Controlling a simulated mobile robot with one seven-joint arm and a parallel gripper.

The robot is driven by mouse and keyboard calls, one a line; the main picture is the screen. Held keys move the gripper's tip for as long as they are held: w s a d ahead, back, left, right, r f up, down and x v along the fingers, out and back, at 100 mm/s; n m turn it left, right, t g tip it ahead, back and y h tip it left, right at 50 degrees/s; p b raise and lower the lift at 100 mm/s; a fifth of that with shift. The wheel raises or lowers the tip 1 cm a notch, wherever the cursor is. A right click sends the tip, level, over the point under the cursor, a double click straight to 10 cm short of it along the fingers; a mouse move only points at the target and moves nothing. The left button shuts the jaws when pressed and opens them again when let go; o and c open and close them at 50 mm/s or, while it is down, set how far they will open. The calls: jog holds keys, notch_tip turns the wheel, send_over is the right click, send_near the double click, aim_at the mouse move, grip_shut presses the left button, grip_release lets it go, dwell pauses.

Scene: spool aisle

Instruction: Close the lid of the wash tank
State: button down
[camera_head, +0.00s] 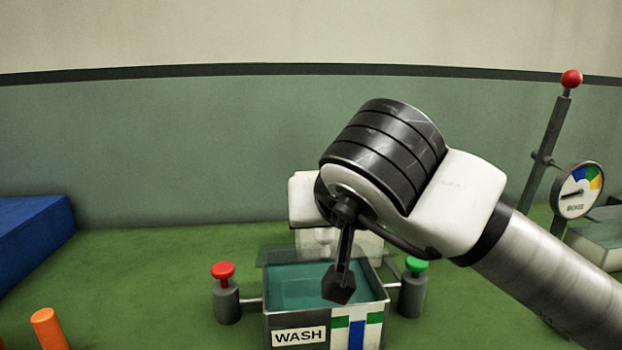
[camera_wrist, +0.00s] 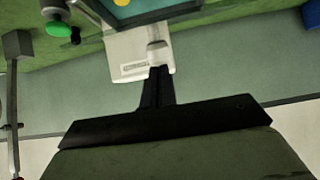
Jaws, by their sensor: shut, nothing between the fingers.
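The wash tank (camera_head: 297,337), a grey box labelled WASH with teal liquid inside, stands low in the middle of the head view. Its top is open. A thin, see-through dark panel (camera_head: 280,256) shows at its back rim; I cannot tell for sure whether this is the lid. My gripper (camera_head: 339,287) points down and appears over the tank opening, its black fingers shut and empty. In the wrist view, the gripper (camera_wrist: 157,72) appears in front of a white labelled block (camera_wrist: 128,68) behind the tank (camera_wrist: 140,14). Contact cannot be told.
A red button post (camera_head: 227,300) stands left of the tank and a green one (camera_head: 412,294) right. A lever with a red ball (camera_head: 571,79) and a gauge (camera_head: 578,191) are at right. A blue block (camera_head: 32,240) and orange post (camera_head: 48,328) are at left.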

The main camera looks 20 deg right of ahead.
aim_at(332, 253)
jog(key=f+t+b, duration=0.1)
jog(key=b, duration=0.1)
jog(key=s+f+b, duration=0.1)
jog(key=f+b, duration=0.1)
jog(key=s+f+t+b, duration=0.1)
jog(key=b, duration=0.1)
jog(key=shift+s+a+f+t+h, duration=0.15)
jog(key=shift+a+t+h, duration=0.05)
jog(key=shift+t+h, duration=0.1)
jog(key=f+t+b, duration=0.1)
jog(key=b, duration=0.1)
jog(key=s+f+b, duration=0.1)
jog(key=b, duration=0.2)
jog(key=shift+a+t, duration=0.15)
jog(key=shift+t, duration=0.25)
jog(key=shift+s, duration=0.1)
jog(key=shift+r, duration=0.1)
notch_tip(332, 253, up, 20)
jog(key=p, duration=1.5)
